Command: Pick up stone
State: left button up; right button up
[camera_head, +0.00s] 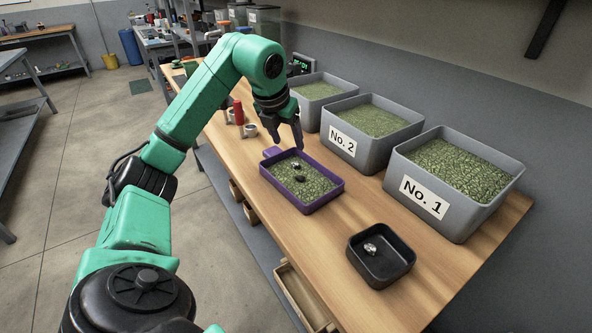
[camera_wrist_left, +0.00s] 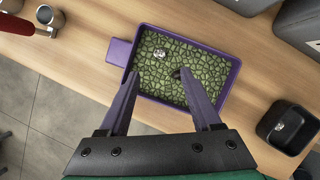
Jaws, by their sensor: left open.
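A purple tray (camera_head: 322,207) of green beans stands on the wooden bench; it also shows in the left wrist view (camera_wrist_left: 188,33). On the beans lie a shiny silvery stone (camera_head: 295,166) and a dark stone (camera_head: 300,179). In the left wrist view the silvery stone (camera_wrist_left: 160,54) is clear, while the dark stone (camera_wrist_left: 176,73) is partly hidden by the right finger. My left gripper (camera_head: 287,146) is open and empty above the tray's far end, fingers pointing down; its fingers (camera_wrist_left: 160,80) stand apart over the tray. My right gripper is not in view.
A black dish (camera_head: 382,277) holding another silvery stone (camera_head: 370,248) stands nearer on the bench. Grey bins No. 1 (camera_head: 424,201) and No. 2 (camera_head: 342,140) line the wall side. A red-handled item (camera_head: 239,112) and metal cups (camera_head: 249,131) stand beyond the tray.

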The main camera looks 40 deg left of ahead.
aim_at(295, 163)
pick_arm(q)
jog(key=x, duration=0.9)
jog(key=shift+w+f, duration=0.15)
jog(key=shift+f, duration=0.05)
grip_shut()
